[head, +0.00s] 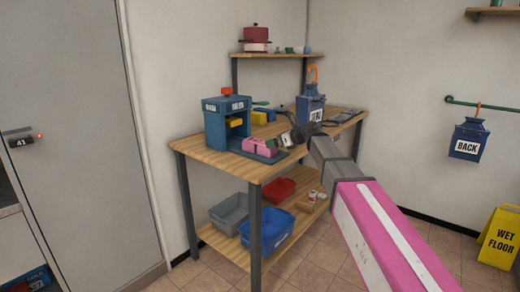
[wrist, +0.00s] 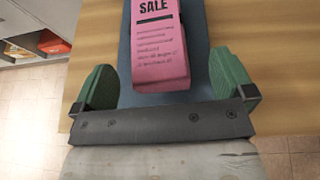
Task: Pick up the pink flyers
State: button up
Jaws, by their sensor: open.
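The pink flyers (wrist: 160,48) form a stack with "SALE" printed on top, seen in the wrist view between and ahead of my gripper's two green fingers. In the head view the pink flyers (head: 257,145) lie on the dark blue base of the blue machine (head: 220,126), near the front of the wooden table (head: 215,158). My gripper (wrist: 166,88) is open and empty, with one finger to each side of the stack's near end. In the head view my gripper (head: 290,140) is just right of the flyers, small and partly hidden by my arm.
A yellow block (head: 259,117) sits behind the machine. Grey (head: 230,212), blue (head: 268,232) and red (head: 278,190) trays are on the lower shelf. A wet floor sign (head: 499,238) stands at right.

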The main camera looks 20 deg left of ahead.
aim_at(260, 148)
jog(key=shift+s+x, duration=0.2)
jog(key=shift+x, duration=2.45)
jog(key=shift+f, duration=0.1)
jog(key=c, duration=1.2)
